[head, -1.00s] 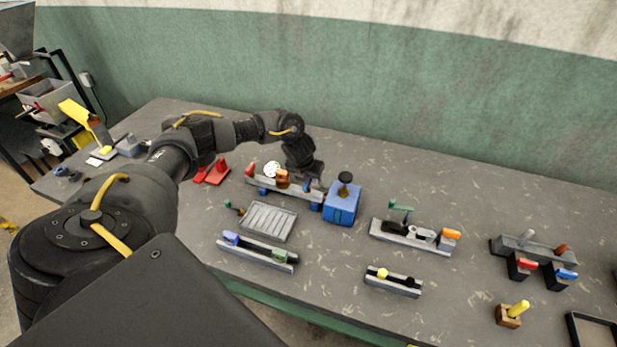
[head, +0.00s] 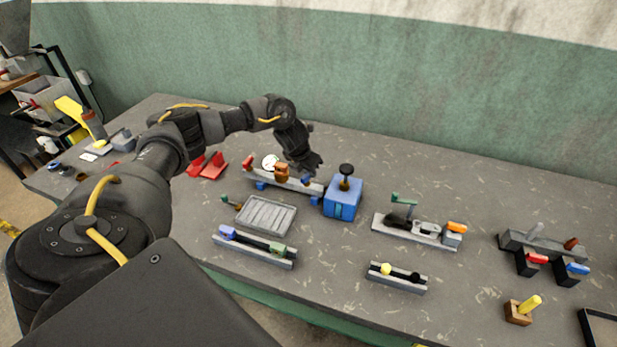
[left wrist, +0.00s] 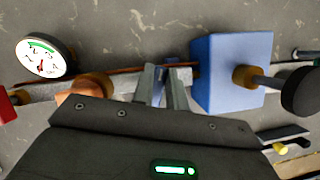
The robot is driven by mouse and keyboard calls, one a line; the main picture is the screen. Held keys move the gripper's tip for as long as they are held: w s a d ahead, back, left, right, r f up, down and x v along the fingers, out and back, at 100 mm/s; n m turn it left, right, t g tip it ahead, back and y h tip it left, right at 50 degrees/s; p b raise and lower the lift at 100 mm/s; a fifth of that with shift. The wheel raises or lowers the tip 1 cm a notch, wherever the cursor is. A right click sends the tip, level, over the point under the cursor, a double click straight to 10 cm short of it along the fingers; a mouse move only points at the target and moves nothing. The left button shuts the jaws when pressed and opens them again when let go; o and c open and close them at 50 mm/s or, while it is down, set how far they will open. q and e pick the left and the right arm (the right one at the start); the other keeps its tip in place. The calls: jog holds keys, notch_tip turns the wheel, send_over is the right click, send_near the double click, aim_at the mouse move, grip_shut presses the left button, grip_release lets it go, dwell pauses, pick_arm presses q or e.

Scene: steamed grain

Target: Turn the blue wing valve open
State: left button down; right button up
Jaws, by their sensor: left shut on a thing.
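The blue wing valve (head: 306,181) is small and sits on the grey pipe rail (head: 262,179), at its right end near a blue box. My left gripper (head: 308,171) reaches down over it from behind. In the left wrist view the gripper's two fingers (left wrist: 161,88) are close together, shut on the blue wing (left wrist: 172,62), which shows between and just beyond their tips. The fingers hide most of the wing, so its exact angle is hard to tell. My right gripper is not in view.
The blue box (head: 342,199) with a black knob stands close right of the valve. A round white gauge (left wrist: 43,57), a copper-coloured fitting (left wrist: 85,88) and a red handle (head: 247,162) are on the left. A ribbed tray (head: 265,215) lies in front.

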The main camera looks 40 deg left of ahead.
pick_arm(q)
jog(key=m+h+b, duration=0.1)
jog(key=m+b, duration=0.1)
jog(key=m+h+b, duration=0.1)
jog(key=m+b, duration=0.2)
jog(key=shift+d+f+m+b, duration=0.15)
jog(key=shift+m+b, duration=0.15)
jog(key=shift+b, duration=0.05)
jog(key=m+h+b, duration=0.1)
jog(key=m, duration=0.1)
jog(key=shift+d+m+g+b, duration=0.1)
jog(key=shift+m+g+b, duration=0.25)
jog(key=shift+m+g, duration=0.05)
jog(key=m, duration=0.2)
jog(key=shift+d+r+m+g+h+b, duration=0.1)
jog(key=shift+r+m+g+h+b, duration=0.1)
jog(key=shift+m+g+h+b, duration=0.15)
jog(key=shift+s+r+m+g+h, duration=0.15)
jog(key=shift+m+g, duration=0.2)
jog(key=shift+m, duration=0.5)
jog(key=shift+s+f+m+g+h, duration=0.1)
jog(key=shift+m+g, duration=0.2)
jog(key=shift+m, duration=0.5)
jog(key=c, duration=1.4)
grip_release()
jog(key=p+v, duration=0.1)
jog(key=v, duration=0.9)
jog(key=shift+r+p, duration=0.3)
jog(key=shift+r, duration=0.05)
